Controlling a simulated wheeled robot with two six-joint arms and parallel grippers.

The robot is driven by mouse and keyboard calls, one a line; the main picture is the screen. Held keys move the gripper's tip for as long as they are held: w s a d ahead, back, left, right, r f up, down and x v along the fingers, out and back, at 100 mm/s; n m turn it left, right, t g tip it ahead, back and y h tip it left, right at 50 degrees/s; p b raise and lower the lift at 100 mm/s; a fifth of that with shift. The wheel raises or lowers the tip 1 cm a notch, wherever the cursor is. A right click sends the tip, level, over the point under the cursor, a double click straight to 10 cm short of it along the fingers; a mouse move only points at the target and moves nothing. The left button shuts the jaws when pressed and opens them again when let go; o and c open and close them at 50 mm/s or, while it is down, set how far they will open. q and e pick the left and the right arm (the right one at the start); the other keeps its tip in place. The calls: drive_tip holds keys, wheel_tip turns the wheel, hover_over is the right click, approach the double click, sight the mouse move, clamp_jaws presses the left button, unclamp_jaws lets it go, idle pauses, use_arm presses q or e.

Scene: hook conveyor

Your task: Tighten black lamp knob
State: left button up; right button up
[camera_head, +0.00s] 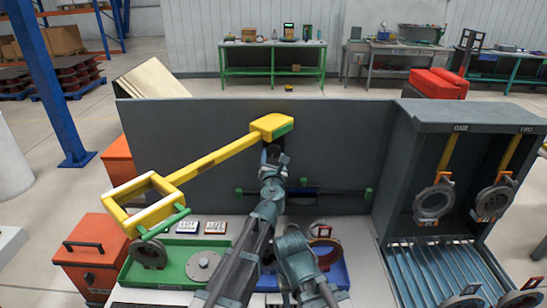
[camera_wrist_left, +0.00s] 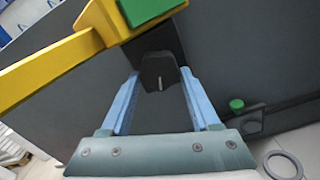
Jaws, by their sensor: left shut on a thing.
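The black lamp knob (camera_wrist_left: 158,72) shows in the left wrist view, just below the yellow and green end block (camera_head: 272,126) of the lamp. My left gripper (camera_head: 273,160) is under that block in the head view. Its two blue fingers are on either side of the knob and shut on it; the exact contact is hard to see. The yellow lamp arm (camera_head: 212,160) slopes down left to an open yellow frame (camera_head: 128,192). My right arm is low in the middle of the head view; its gripper cannot be made out.
A dark grey panel (camera_head: 340,135) stands behind the lamp. A green tray (camera_head: 180,248) with grey round parts and a blue tray (camera_head: 338,272) lie on the bench. A grey rack (camera_head: 404,150) with hanging rings stands right. An orange box (camera_head: 92,250) is at left.

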use_arm(q)
drive_tip(key=m, duration=0.5)
drive_tip(key=shift+s+a+m, duration=0.1)
drive_tip(key=shift+m, duration=0.2)
drive_tip(key=shift+a+r+m, duration=0.1)
drive_tip(key=shift+r+m, duration=0.05)
drive_tip(key=shift+m, duration=2.15)
drive_tip(key=o, duration=1.4)
drive_tip(key=shift+c, duration=0.2)
